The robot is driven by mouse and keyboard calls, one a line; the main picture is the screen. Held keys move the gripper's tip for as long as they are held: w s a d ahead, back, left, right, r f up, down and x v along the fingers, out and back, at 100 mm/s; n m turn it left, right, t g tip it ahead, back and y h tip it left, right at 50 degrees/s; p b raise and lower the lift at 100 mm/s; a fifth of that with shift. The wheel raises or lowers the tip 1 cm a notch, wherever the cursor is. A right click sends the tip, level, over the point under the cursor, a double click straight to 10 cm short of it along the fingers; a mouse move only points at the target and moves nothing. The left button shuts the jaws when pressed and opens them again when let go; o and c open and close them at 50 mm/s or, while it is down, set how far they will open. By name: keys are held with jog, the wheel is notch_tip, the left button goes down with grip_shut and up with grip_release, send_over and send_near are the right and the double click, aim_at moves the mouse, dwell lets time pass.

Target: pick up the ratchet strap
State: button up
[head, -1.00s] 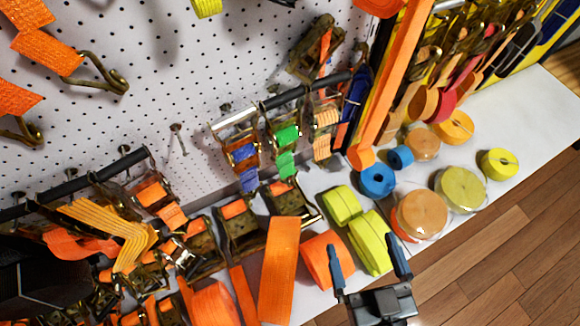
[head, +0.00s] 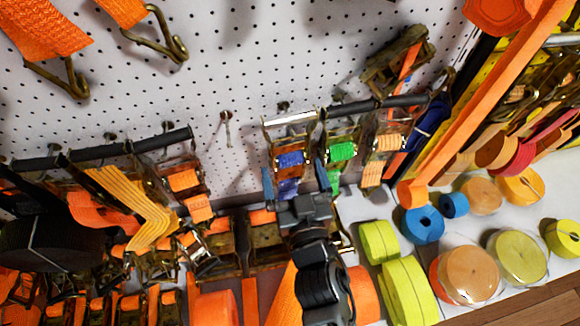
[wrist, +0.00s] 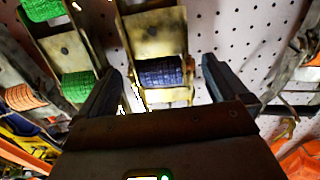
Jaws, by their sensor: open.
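Several ratchet straps hang from a dark bar on the pegboard. One has a blue webbing roll (head: 290,160) in a brass-coloured metal frame, one a green roll (head: 342,151), one a pale orange roll (head: 388,143). My gripper (head: 296,182) is open just below the blue strap, one finger to each side of its lower end. In the wrist view the blue strap (wrist: 160,71) lies between the two fingers (wrist: 158,85), nearer the right one's height. The green strap (wrist: 76,86) is close beside the left finger. I cannot tell how deep the blue strap sits between the jaws.
Orange ratchet straps (head: 185,180) hang on another bar at left. Yellow-green rolls (head: 405,290), blue rolls (head: 422,225) and an orange-tan roll (head: 468,275) stand on the white shelf at right. Another ratchet (head: 395,62) hangs above. Bare pegboard (head: 240,70) lies above the bars.

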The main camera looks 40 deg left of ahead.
aim_at(290, 151)
jog(key=shift+x, duration=1.9)
jog(key=shift+c, duration=0.2)
jog(key=c, duration=1.7)
jog(key=shift+w+r, duration=0.1)
jog(key=shift+r, duration=0.05)
notch_tip(290, 151, up, 4)
jog(key=p, duration=0.4)
jog(key=v, duration=1.8)
jog(key=shift+f, duration=0.3)
